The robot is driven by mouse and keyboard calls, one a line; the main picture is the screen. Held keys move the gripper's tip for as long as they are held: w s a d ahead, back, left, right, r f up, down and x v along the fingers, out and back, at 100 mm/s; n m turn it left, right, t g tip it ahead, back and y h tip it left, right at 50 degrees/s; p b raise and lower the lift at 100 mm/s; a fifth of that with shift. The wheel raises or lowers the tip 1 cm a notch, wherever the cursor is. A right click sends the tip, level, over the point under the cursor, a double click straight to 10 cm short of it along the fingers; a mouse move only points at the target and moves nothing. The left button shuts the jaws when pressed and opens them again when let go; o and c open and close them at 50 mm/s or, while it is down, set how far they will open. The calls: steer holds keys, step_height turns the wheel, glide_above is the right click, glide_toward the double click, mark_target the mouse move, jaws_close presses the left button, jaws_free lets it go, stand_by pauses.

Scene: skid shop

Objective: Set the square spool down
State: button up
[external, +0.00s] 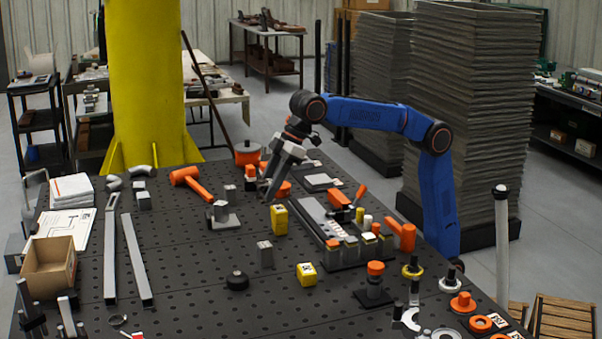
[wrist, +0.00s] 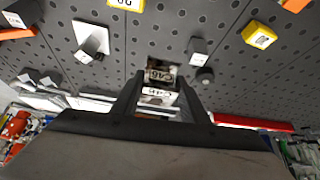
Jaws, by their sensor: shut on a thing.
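The square spool (wrist: 160,72) shows in the wrist view as a small grey metal piece with a dark "C46" label, between my fingers. My gripper (wrist: 160,88) is shut on it. In the external view my gripper (external: 269,190) points down over the middle of the dark perforated table (external: 190,270). The spool is hard to make out there against the grey fingers. I cannot tell whether it touches the table.
A yellow block (external: 279,219) stands close to my gripper, with another yellow block (external: 306,274) nearer the front. A grey block (external: 265,254), a black knob (external: 237,281) and a grey plate with a block (external: 229,224) are nearby. A long fixture (external: 325,225) lies right. Bare table lies front left.

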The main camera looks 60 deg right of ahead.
steer(key=w+d+m+t+h, duration=0.1)
steer(key=w+d+m, duration=0.1)
steer(key=w+d, duration=0.65)
steer(key=w+d+m+h, duration=0.15)
steer(key=w+d, duration=0.35)
steer(key=d, duration=0.6)
steer(key=w+d+m+t+h, duration=0.1)
steer(key=w+d+m, duration=0.2)
steer(key=d, duration=0.9)
steer(key=w+d+m+h, duration=0.1)
steer(key=w+d+m, duration=0.25)
steer(key=d, duration=0.85)
steer(key=shift+n, duration=0.5)
step_height(320, 180, down, 10)
steer(key=shift+w+f, duration=0.1)
steer(key=shift+w, duration=0.05)
steer(key=shift+f, duration=2.5)
steer(key=shift+f, duration=0.1)
steer(key=o, duration=1.3)
